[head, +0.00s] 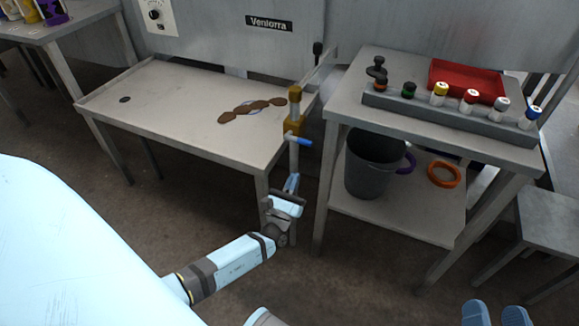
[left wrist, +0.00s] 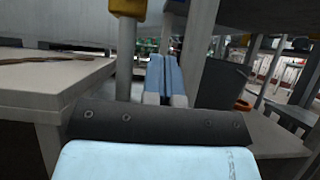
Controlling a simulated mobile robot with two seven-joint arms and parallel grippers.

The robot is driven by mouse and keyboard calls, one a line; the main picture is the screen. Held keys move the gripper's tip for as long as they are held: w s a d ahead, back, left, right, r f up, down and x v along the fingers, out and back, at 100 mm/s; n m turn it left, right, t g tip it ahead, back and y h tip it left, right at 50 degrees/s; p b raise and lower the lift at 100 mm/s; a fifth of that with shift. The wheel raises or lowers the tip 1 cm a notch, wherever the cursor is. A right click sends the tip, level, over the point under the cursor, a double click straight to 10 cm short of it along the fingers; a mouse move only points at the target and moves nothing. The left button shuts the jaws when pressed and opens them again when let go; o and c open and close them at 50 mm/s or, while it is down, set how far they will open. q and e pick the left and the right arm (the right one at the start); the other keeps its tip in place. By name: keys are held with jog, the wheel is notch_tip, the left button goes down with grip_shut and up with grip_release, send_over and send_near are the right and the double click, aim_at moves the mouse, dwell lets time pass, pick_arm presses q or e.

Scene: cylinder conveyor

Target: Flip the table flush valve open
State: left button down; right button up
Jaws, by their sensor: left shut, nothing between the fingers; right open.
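My left gripper (head: 291,182) is shut and empty, below the lever and close to the pipe. In the left wrist view my shut blue fingers (left wrist: 164,75) point forward, right of the pipe (left wrist: 124,60); the yellow body (left wrist: 128,8) is cut off at the top. My right gripper (head: 496,314) is open at the bottom right edge.
Brown smears (head: 255,107) and a dark drain hole (head: 125,99) mark the low table. A grey side table (head: 350,102) stands close on the right, with a rack of capped cylinders (head: 450,118) and a red tray (head: 467,72). A grey bucket (head: 370,170) is on its shelf.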

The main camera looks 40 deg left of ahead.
aim_at(299, 141)
pick_arm(q)
jog(key=w+a+r, duration=0.1)
jog(key=w+r, duration=0.3)
jog(key=r, duration=0.2)
pick_arm(e)
jog(key=shift+f, duration=0.4)
pick_arm(q)
jog(key=shift+d+r+n+y+b, duration=0.15)
jog(key=shift+n+y+b, duration=0.15)
jog(key=shift+n+y, duration=0.15)
pick_arm(e)
jog(key=shift+f+g, duration=0.3)
jog(key=shift+f, duration=0.05)
